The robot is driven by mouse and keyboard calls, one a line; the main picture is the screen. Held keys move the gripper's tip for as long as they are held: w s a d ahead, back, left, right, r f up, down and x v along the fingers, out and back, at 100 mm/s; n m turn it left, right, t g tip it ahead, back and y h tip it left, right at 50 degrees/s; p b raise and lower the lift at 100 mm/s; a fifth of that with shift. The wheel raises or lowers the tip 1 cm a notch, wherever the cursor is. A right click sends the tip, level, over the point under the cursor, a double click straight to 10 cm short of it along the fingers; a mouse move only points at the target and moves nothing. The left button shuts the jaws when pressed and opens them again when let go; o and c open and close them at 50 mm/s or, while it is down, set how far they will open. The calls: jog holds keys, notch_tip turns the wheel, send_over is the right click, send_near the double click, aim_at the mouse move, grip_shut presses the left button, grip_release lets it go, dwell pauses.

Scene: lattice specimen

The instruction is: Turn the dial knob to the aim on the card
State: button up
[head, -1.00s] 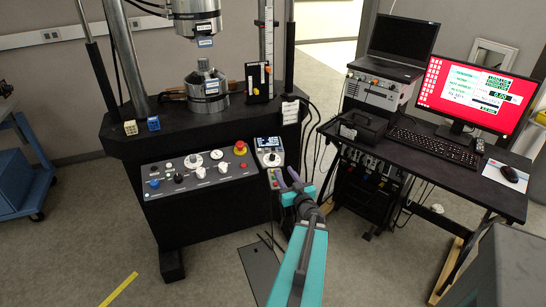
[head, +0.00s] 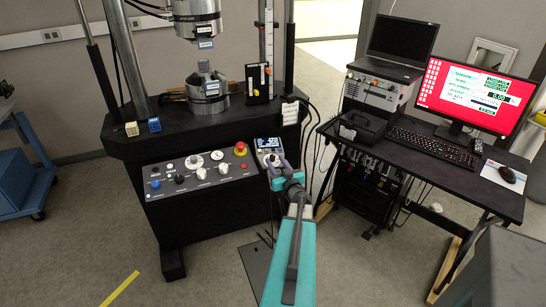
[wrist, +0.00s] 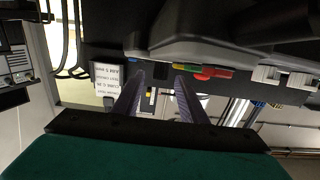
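The handset (head: 267,143) with a small lit display is on the right end of the machine's front. Its round dial knob is hidden behind my gripper in the head view, and I cannot make it out in the wrist view. My gripper (head: 275,167) is in front of the handset's lower part. In the wrist view my gripper (wrist: 159,80) has its two fingers apart with nothing visible between them. A dark grey casing (wrist: 200,35) fills the top there, close to the fingertips. A white printed card (head: 290,112) hangs above the handset; it also shows in the wrist view (wrist: 108,80), its text too small to read.
The control panel (head: 200,172) with several knobs and a red stop button (head: 240,149) lies left of the handset. Cables hang to its right, beside the black desk (head: 420,160). The floor in front is mostly clear.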

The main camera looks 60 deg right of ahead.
aim_at(274, 159)
jog(key=shift+p+x, duration=0.4)
jog(key=shift+x, duration=1.7)
jog(key=shift+c, duration=0.3)
grip_shut()
